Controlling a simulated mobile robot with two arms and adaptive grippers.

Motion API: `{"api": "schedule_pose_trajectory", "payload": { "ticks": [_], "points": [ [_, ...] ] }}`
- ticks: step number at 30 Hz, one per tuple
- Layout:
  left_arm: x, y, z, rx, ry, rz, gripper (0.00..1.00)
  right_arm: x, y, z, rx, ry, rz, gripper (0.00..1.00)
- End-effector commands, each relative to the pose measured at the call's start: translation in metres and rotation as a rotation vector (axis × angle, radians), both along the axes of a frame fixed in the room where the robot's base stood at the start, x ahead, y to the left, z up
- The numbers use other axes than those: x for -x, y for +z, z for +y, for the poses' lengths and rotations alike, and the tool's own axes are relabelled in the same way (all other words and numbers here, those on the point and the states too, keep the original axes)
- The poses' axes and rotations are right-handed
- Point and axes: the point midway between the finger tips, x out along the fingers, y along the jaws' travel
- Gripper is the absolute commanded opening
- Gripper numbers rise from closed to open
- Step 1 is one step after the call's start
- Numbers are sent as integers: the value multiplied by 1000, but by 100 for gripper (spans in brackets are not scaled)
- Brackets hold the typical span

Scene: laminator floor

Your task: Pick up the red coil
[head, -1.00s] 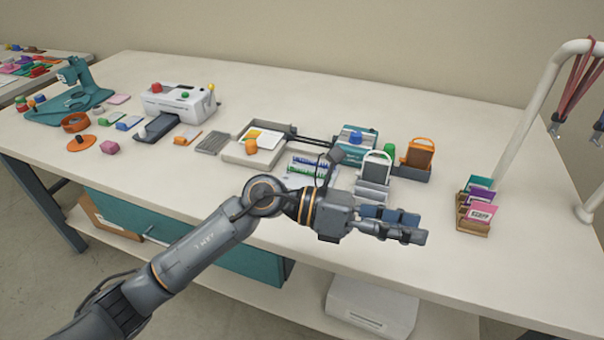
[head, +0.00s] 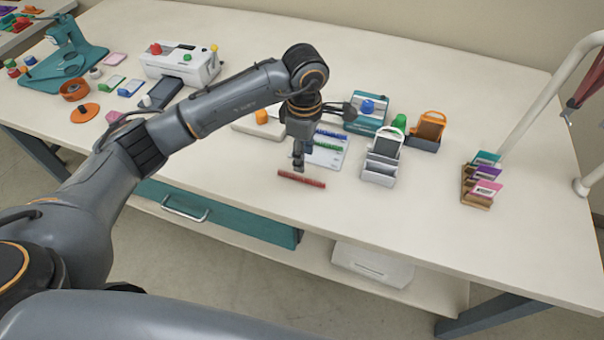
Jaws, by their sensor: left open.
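The red coil (head: 316,183) is a thin red rod-like piece lying near the front of the white table, in front of a white sheet with a blue coil (head: 330,134) and a green coil (head: 328,147). My left gripper (head: 298,166) points straight down over the red coil, left of its middle. It is open. Its fingertips are at or just above the coil; I cannot tell whether they straddle it. The gripper hides part of the white sheet. My right gripper is not in view.
A white card holder (head: 380,168) and an orange-framed holder (head: 430,128) stand to the right. A brown card rack (head: 476,198) is farther right. A white laminator (head: 178,65) stands at the back left. The table between the coil and the rack is clear in front.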

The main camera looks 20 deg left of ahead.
Motion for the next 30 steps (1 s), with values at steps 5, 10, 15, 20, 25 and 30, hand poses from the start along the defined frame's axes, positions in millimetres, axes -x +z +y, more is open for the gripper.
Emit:
{"api": "schedule_pose_trajectory", "payload": {
  "ticks": [5, 10, 15, 20, 25, 30],
  "points": [
    [0, -20, 0, 1, 1, 1, 42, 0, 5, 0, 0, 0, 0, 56],
    [1, -31, 2, 1, 1, 3, 42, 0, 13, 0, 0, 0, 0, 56],
    [3, -57, 5, 2, 2, 4, 42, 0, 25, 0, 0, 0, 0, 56],
    [2, -73, 5, 2, 1, 1, 42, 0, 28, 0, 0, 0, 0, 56],
    [2, -75, 5, 3, 0, -1, 42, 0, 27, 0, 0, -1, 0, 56],
    [2, -75, 5, 2, 0, -1, 21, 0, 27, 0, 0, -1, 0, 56]
  ]
}}
